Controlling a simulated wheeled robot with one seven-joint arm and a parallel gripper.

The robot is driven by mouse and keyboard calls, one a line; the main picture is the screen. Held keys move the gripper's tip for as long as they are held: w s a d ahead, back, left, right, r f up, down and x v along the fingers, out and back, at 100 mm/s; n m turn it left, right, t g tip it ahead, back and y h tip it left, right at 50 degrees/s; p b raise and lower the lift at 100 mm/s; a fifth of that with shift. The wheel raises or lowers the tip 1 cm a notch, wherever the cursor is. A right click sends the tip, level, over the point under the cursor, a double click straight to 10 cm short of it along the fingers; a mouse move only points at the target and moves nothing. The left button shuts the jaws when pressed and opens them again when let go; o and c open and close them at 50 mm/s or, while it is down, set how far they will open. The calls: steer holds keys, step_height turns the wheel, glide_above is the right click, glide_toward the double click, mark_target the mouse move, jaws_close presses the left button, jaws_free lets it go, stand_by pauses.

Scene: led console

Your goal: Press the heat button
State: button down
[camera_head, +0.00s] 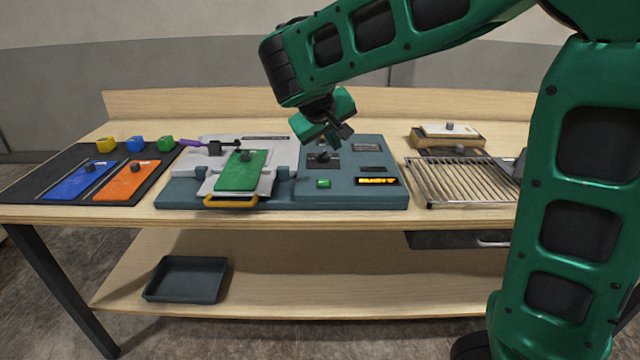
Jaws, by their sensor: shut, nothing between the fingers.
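A blue-grey console (354,195) sits on the wooden table. Its right part carries a small green button (323,183) near the front and a dark display with orange lit characters (377,181) to the right of it. A dark square part (322,160) lies farther back on the console. I cannot read any label that names the heat button. My gripper (343,132) is shut and empty. It appears above the back of the console's right part, tilted down to the right, and partly hides what is behind it.
Blue (82,180) and orange (126,181) plates lie on a black mat at left. A wire rack (462,182) stands at right. A tray (187,279) rests on the lower shelf.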

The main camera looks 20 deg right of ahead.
mark_target(322, 184)
steer(key=a, duration=0.1)
steer(key=w+a+r, duration=0.1)
steer(key=shift+w+a+n+t, duration=0.1)
steer(key=shift+a+n+t, duration=0.2)
steer(key=shift+f, duration=4.35)
steer(key=shift+f, duration=0.15)
steer(key=shift+f, duration=0.25)
